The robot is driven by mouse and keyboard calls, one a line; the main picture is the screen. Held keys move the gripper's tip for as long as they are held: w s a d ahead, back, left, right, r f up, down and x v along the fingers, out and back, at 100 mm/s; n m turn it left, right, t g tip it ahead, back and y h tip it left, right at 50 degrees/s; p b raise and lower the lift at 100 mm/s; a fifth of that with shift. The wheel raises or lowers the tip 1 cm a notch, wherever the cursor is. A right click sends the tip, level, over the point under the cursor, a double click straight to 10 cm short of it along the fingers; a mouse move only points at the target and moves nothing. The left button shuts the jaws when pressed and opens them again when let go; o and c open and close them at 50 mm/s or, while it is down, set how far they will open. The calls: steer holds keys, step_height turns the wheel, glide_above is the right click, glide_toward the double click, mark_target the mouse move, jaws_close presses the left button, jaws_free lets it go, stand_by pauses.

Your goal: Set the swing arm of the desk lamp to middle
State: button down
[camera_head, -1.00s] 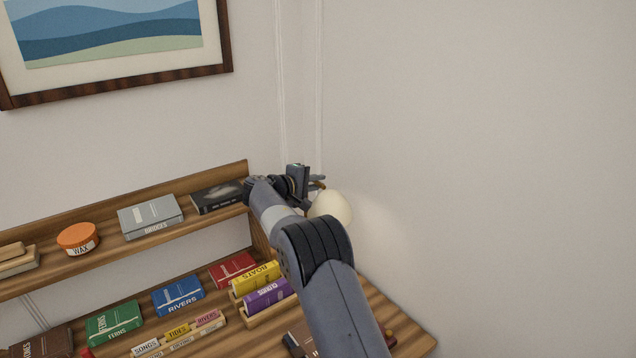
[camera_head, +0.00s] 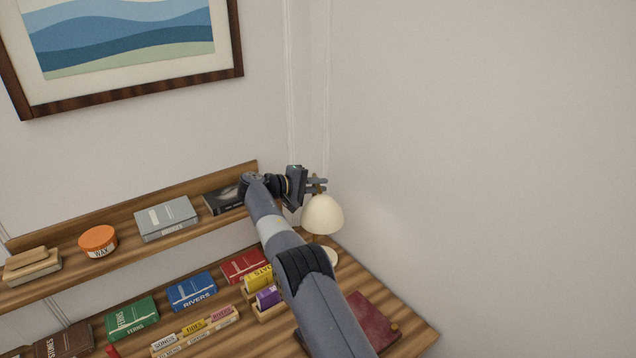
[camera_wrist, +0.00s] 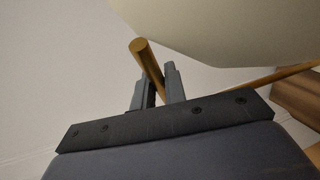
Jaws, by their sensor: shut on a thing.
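The desk lamp has a cream shade (camera_head: 322,214) and a pale round base (camera_head: 329,256) on the desk at the right. In the wrist view the shade (camera_wrist: 225,25) fills the upper right. A brass rod of the swing arm (camera_wrist: 146,62) passes between the fingers. My gripper (camera_head: 318,186) is at the lamp's top, just above the shade, and is shut on the swing arm. In the wrist view my gripper (camera_wrist: 160,85) has a finger on each side of the rod. Most of the lamp's stem is hidden.
Several coloured books lie on the desk below (camera_head: 250,330). A dark red book (camera_head: 372,322) lies at the right. White walls meet behind the lamp.

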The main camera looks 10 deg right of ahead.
steer(key=shift+r, duration=0.15)
steer(key=c, duration=1.5)
jaws_free()
steer(key=shift+o, duration=0.2)
steer(key=v, duration=0.7)
steer(key=shift+s+a, duration=0.15)
steer(key=shift+a, duration=0.1)
steer(key=shift+c, duration=0.3)
